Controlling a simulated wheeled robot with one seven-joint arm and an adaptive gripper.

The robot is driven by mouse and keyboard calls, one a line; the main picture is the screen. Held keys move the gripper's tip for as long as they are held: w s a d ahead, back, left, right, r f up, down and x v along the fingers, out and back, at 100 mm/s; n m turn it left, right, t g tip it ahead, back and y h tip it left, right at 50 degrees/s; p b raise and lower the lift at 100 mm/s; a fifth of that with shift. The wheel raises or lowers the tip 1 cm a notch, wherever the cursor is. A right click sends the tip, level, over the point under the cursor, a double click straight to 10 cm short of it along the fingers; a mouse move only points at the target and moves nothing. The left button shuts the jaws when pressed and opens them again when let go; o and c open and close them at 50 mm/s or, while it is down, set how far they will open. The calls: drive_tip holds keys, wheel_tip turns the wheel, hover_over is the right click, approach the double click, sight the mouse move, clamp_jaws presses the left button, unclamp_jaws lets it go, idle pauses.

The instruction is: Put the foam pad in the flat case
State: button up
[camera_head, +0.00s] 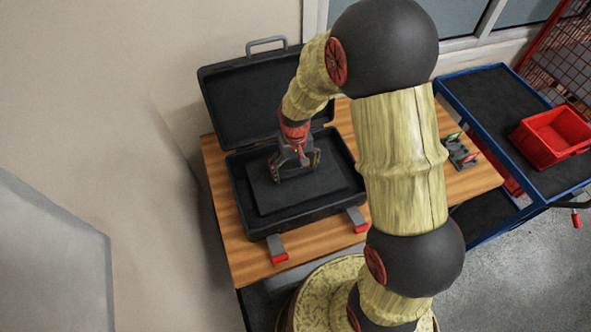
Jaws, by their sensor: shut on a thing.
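The flat case (297,227) is black and stands open on the wooden table. Its lid (243,88) is tilted up at the back, with a grey handle on top. Two grey latches with red ends hang open at the front. The foam pad (325,190) is a dark grey flat slab. It shows inside the outline of the case's base, at a slight angle to its walls. My gripper (297,177) points down and is shut on the pad near its back middle. I cannot tell whether the pad touches the case floor.
A small fixture with green and red parts (461,153) sits at the table's right end. A blue-framed cart (490,105) with a red bin (553,137) stands to the right. A wall closes off the left. Bare wooden table (222,185) shows around the case.

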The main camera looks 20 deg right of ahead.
drive_tip(key=o, duration=1)
wheel_tip(320, 180, up, 12)
drive_tip(key=p, duration=0.2)
wheel_tip(320, 180, up, 14)
drive_tip(key=t, duration=0.3)
hover_over(296, 171)
drive_tip(key=s, duration=0.8)
drive_tip(key=s+r+t, duration=0.1)
drive_tip(key=s+r, duration=0.1)
drive_tip(key=s, duration=0.2)
drive_tip(key=s+r, duration=0.2)
drive_tip(key=s, duration=0.1)
drive_tip(key=s+r+t, duration=0.1)
drive_tip(key=s+r, duration=0.1)
drive_tip(key=s, duration=0.2)
drive_tip(key=shift+s+a+r+t, duration=0.1)
drive_tip(key=shift+s+t, duration=0.2)
